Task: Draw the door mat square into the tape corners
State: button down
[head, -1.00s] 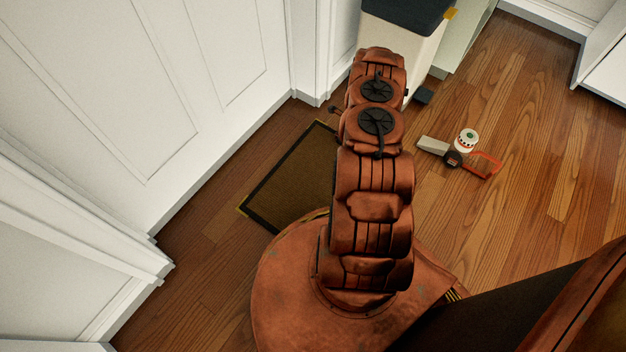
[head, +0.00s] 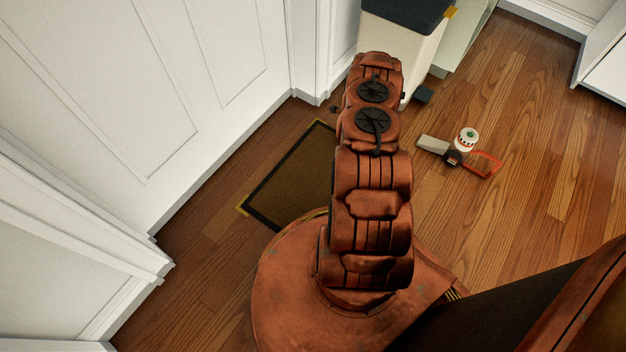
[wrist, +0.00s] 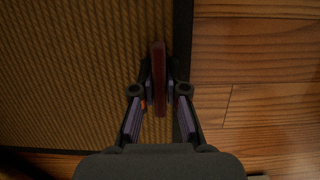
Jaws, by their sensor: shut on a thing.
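The door mat (head: 290,185) is brown and ribbed with a dark border, lying flat on the wood floor near the white door, partly hidden behind my arm in the head view. Yellow tape (head: 240,210) shows at its left corner, and a bit more tape (head: 319,121) shows at its far corner. The other corners are hidden. In the wrist view the mat (wrist: 75,75) fills the left side. My gripper (wrist: 160,90) is over the mat's border, shut on a narrow reddish-brown upright piece (wrist: 159,75). In the head view my arm hides the gripper.
A tape dispenser (head: 480,163) with an orange-red frame lies on the floor to the right, beside a small white roll (head: 466,139). A pale bin (head: 412,45) with a dark top stands behind my arm. The door (head: 150,90) bounds the left.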

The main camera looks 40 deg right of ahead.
jog(key=shift+f, duration=0.3)
jog(key=c, duration=1.1)
grip_release()
jog(key=shift+c, duration=0.2)
jog(key=shift+r, duration=0.1)
jog(key=shift+v, duration=5.9)
